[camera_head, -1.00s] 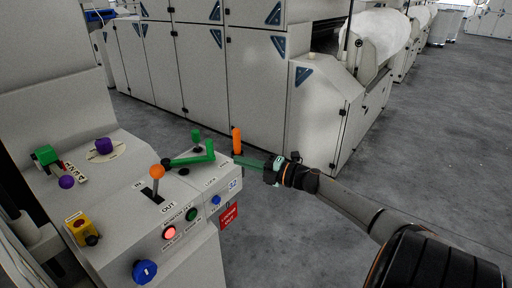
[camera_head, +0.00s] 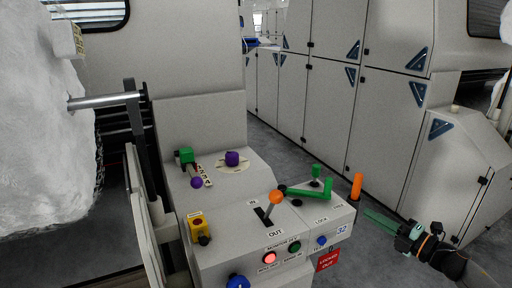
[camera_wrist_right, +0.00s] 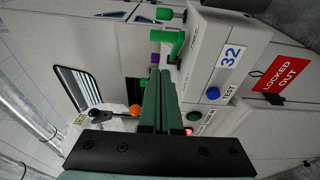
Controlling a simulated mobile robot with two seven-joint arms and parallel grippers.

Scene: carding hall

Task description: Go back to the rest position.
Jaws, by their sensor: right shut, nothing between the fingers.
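My right gripper (camera_head: 368,213) is at the lower right of the head view, its green fingers closed together and empty. Its tips are close to the upright orange handle (camera_head: 356,187) at the right end of the control panel (camera_head: 215,262); I cannot tell whether they touch. In the right wrist view the closed fingers (camera_wrist_right: 160,75) point toward the panel with nothing between them. My left gripper is not in view.
White fibre (camera_head: 45,140) is at left; grey cabinets (camera_head: 385,115) stand behind.

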